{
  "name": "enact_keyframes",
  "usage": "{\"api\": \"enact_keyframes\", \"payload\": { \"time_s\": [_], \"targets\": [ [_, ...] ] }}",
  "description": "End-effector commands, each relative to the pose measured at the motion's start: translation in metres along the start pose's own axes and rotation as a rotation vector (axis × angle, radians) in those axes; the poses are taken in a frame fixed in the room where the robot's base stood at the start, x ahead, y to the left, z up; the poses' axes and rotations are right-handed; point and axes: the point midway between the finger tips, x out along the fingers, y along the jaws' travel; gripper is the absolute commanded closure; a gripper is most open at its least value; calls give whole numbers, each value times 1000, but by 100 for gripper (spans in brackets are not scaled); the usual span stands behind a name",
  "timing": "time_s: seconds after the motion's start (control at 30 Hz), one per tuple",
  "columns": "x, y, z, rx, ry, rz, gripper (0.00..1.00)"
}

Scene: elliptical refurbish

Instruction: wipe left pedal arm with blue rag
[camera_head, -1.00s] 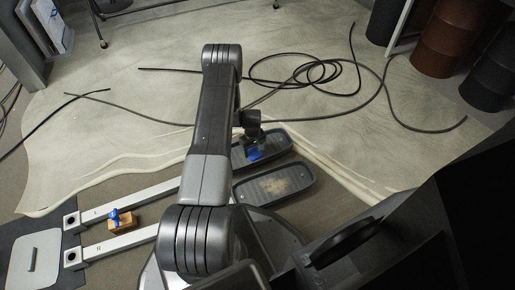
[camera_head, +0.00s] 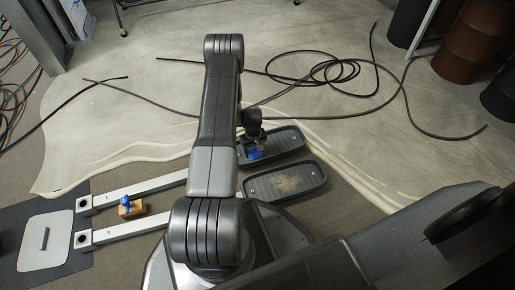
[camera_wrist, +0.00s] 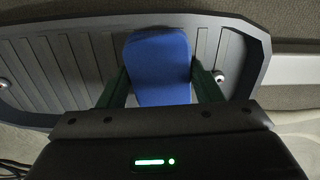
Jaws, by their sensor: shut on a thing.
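The left pedal arm (camera_head: 140,191) is the far pale bar, marked L. It runs right toward the far dark pedal (camera_head: 292,140), its right part hidden behind my arm. My gripper (camera_head: 254,147) is over the left part of that pedal, shut on the blue rag (camera_head: 254,155). In the wrist view, the rag (camera_wrist: 158,55) is a folded blue pad between the green fingers of my gripper (camera_wrist: 158,85), over the ridged grey pedal (camera_wrist: 60,70). Whether it touches the surface is unclear. The pale arm (camera_wrist: 292,70) meets the pedal's end at right there.
The near pedal (camera_head: 310,181) has a dusty brown patch; its bar (camera_head: 130,230) is marked R. A wooden block (camera_head: 132,210) with a blue piece sits between the bars. Black cables (camera_head: 345,78) lie on the floor beyond. Barrels (camera_head: 465,45) stand at back right.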

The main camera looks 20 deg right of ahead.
Motion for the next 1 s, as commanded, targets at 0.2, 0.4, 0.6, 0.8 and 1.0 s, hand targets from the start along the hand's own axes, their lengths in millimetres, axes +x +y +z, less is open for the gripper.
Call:
{"api": "enact_keyframes", "payload": {
  "time_s": [0.2, 0.4, 0.6, 0.8, 1.0],
  "targets": [
    [2, -16, -1, -1, 0, 0, 59],
    [2, -16, -8, -1, 0, 0, 59],
    [1, -15, -22, -2, 0, 0, 59],
    [0, -10, -25, 0, 1, 0, 59],
    [0, 6, -24, 1, 2, 1, 59]
  ]
}}
